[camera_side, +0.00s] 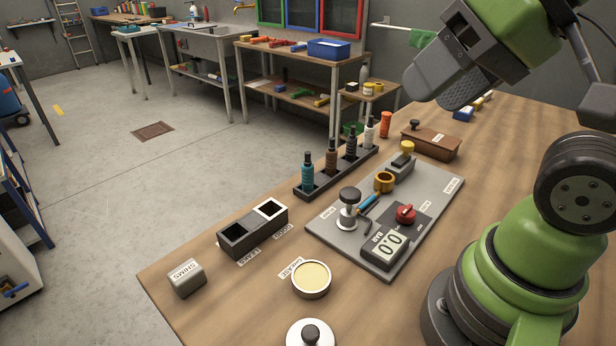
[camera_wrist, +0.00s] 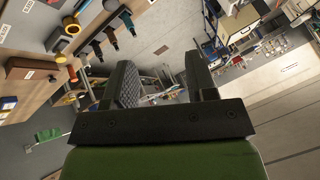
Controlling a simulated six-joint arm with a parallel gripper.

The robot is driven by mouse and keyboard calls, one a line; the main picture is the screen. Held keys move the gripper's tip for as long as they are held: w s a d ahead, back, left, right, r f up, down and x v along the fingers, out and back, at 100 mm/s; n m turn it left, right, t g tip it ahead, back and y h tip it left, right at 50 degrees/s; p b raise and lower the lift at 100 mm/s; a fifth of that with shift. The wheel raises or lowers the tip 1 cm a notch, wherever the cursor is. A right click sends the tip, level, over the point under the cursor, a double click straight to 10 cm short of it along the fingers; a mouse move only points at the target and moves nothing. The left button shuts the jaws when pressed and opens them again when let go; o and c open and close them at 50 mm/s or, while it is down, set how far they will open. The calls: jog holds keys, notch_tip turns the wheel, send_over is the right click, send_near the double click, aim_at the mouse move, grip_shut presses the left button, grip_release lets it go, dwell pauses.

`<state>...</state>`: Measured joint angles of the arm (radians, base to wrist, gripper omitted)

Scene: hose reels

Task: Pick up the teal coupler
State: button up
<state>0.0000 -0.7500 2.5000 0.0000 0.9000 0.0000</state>
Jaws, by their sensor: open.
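The teal coupler (camera_side: 307,173) stands upright in the near left end of a black rack (camera_side: 337,170) in the side view. Brown, dark and pale couplers stand in the same rack behind it. My gripper (camera_side: 440,85) is high at the upper right of the side view, well away from the teal coupler. In the wrist view my gripper (camera_wrist: 162,80) shows two dark fingers spread apart, with nothing between them. The row of couplers shows small and tilted at the upper left of the wrist view.
A grey panel (camera_side: 330,228) with a gauge, red knob and brass parts lies right of the rack. A black two-bin box (camera_side: 253,230), a grease tin (camera_side: 311,279) and a shims block (camera_side: 186,279) are nearer. A brown box (camera_side: 431,143) stands behind.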

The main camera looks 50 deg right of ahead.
jog(key=shift+o, duration=0.7)
